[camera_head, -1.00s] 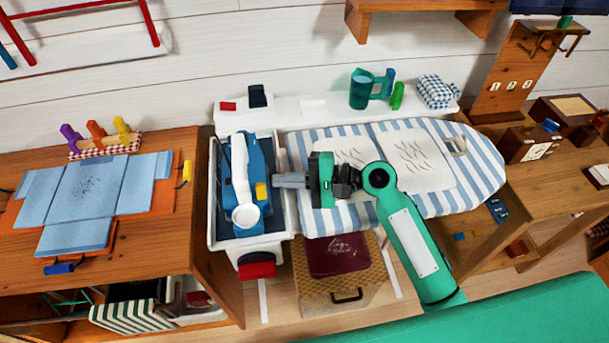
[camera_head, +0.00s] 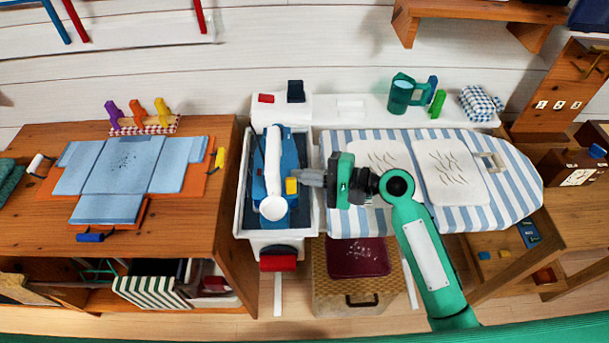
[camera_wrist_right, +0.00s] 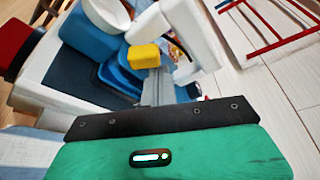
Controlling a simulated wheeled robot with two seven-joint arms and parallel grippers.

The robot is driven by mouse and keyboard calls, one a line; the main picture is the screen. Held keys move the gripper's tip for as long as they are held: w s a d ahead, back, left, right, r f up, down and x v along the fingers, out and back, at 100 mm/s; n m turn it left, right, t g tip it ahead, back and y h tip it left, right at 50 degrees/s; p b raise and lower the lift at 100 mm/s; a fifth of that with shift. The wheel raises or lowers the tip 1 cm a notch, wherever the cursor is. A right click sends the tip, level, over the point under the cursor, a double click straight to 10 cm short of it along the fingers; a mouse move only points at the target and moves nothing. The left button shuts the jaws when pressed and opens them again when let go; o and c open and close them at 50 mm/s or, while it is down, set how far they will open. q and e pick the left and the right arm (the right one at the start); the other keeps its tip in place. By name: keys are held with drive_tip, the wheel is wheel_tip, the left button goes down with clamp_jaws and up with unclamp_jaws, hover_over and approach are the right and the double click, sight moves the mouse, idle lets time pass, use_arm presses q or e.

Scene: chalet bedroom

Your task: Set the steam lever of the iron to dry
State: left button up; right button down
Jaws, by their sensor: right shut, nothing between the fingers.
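The iron (camera_head: 272,165) is blue and white and stands in a white tray (camera_head: 240,215) at the left end of the ironing board. A small yellow lever (camera_head: 291,186) sits on its right side; it also shows in the right wrist view (camera_wrist_right: 143,56). My right gripper (camera_head: 302,177) is shut and empty. It reaches in from the right, with its fingertips beside the yellow lever; I cannot tell whether they touch it. In the wrist view the grey fingers (camera_wrist_right: 158,88) end just by the lever. My left gripper is out of view.
The striped ironing board (camera_head: 475,220) extends right under my right arm. A white ledge behind it holds a green jug (camera_head: 401,95) and a checked bundle (camera_head: 480,104). On the left table lies a folded blue cloth (camera_head: 115,165). A woven box (camera_head: 330,295) is below the board.

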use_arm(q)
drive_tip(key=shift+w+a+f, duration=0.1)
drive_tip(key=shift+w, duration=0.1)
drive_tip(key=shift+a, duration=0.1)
use_arm(e)
drive_tip(key=shift+n, duration=0.3)
drive_tip(key=shift+s+r+n+y+b, duration=0.15)
drive_tip(key=shift+n+y+b, duration=0.15)
drive_tip(key=shift+b, duration=0.35)
drive_tip(key=shift+s+n+t+b, duration=0.1)
drive_tip(key=shift+n+t+b, duration=0.35)
drive_tip(key=shift+b, duration=0.25)
drive_tip(key=n+b, duration=0.1)
drive_tip(key=n+y+b, duration=0.1)
drive_tip(key=b, duration=0.1)
drive_tip(key=shift+s+r+n, duration=0.25)
drive_tip(key=shift+s+r, duration=0.1)
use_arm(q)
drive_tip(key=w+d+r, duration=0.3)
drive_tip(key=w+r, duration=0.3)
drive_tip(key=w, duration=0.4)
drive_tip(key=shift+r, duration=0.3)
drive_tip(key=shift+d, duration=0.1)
